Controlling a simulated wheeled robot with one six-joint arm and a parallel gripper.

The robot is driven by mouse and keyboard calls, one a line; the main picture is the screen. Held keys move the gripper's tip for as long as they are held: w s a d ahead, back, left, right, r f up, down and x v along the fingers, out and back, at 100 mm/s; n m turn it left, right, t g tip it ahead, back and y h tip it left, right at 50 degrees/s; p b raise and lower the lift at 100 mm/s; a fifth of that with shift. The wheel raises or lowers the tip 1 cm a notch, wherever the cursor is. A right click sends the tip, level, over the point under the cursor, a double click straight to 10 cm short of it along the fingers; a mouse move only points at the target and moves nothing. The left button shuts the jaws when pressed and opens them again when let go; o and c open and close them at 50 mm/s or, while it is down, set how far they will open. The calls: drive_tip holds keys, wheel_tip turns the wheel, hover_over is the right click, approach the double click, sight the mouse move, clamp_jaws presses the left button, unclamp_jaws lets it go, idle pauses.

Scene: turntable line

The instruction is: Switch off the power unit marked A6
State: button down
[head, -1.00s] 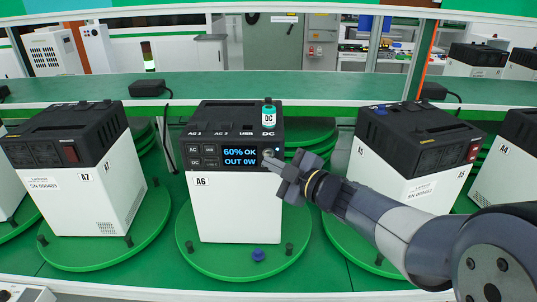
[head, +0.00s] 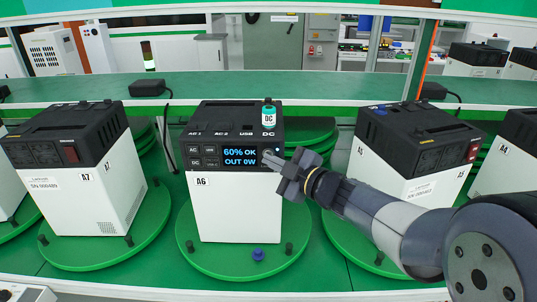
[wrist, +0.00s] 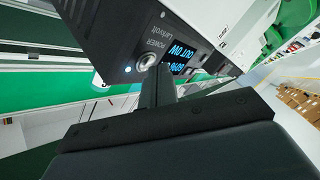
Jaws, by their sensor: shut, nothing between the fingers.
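The power unit marked A6 (head: 237,210) stands upright in the middle of the head view, white below with a black top. Its screen (head: 240,156) is lit and reads "60% OK, OUT 0W". My gripper (head: 267,157) is shut and empty, its tip at the right side of the front panel, beside the screen. In the wrist view, the round metal power button (wrist: 147,62), labelled POWER, lies just past the tip of my gripper (wrist: 158,78). A small bluish-white light (wrist: 128,69) glows near it. I cannot tell whether the tip touches the button.
A6 stands on a round green turntable (head: 215,262) with several dark pegs and a blue knob (head: 258,254). Unit A7 (head: 85,190) is on the left and unit A5 (head: 405,165) on the right, behind my arm. A teal-labelled DC plug (head: 268,117) stands on A6's top.

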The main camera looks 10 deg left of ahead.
drive_tip(key=shift+w, duration=0.3)
drive_tip(key=shift+s, duration=0.1)
idle(0.4)
drive_tip(key=shift+s+d, duration=0.1)
drive_tip(key=shift+s, duration=0.55)
drive_tip(key=s, duration=0.2)
drive_tip(key=s+d, duration=0.1)
drive_tip(key=s, duration=0.2)
drive_tip(key=shift+d+b, duration=0.1)
drive_tip(key=shift+b, duration=0.25)
drive_tip(key=shift+w, duration=0.2)
